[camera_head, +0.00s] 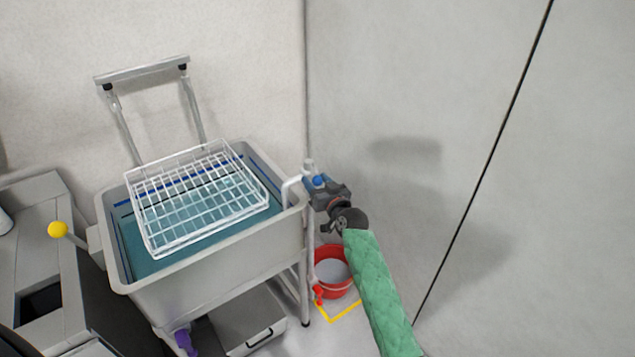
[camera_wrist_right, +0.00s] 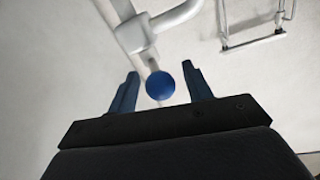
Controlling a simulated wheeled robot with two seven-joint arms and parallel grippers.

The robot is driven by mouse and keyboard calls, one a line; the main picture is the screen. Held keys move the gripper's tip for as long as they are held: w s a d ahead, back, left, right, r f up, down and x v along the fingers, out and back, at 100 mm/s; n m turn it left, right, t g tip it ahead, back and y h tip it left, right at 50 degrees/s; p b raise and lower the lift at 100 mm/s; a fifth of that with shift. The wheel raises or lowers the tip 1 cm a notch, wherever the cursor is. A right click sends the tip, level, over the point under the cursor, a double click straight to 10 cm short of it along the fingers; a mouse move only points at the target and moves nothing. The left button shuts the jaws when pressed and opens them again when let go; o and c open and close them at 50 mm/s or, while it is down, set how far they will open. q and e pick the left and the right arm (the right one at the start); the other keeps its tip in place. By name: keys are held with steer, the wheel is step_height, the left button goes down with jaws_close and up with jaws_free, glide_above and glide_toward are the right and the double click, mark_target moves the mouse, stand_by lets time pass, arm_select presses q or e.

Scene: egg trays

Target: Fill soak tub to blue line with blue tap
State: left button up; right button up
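The grey soak tub (camera_head: 215,285) holds teal water (camera_head: 150,262). A dark blue line (camera_head: 263,171) runs along its inner wall, with the water surface seeming to lie below it at the back. A white spout (camera_head: 290,186) bends over the tub's right rim; I cannot tell whether water runs from it. The blue tap knob (camera_head: 319,181) is on the pipe beside the tub, and also shows in the right wrist view (camera_wrist_right: 160,86). My right gripper (camera_wrist_right: 161,88) is open, its fingers on either side of the knob with gaps visible. My left gripper is not in view.
A white wire basket (camera_head: 205,235) sits over the tub, below a raised metal frame (camera_head: 142,72). A red bucket (camera_head: 352,284) stands on the floor by yellow marking (camera_head: 345,312). A yellow ball knob (camera_head: 58,229) rises at left. Walls are close behind and right.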

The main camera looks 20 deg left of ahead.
steer(key=shift+s+d, duration=0.1)
steer(key=shift+s+d+f+b, duration=0.1)
steer(key=shift+s+d+b, duration=0.15)
steer(key=shift+d+b, duration=0.05)
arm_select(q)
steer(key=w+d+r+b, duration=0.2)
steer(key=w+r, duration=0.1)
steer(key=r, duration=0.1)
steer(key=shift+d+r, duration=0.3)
arm_select(e)
steer(key=v, duration=0.6)
steer(key=shift+s+d, duration=0.2)
steer(key=shift+s, duration=0.1)
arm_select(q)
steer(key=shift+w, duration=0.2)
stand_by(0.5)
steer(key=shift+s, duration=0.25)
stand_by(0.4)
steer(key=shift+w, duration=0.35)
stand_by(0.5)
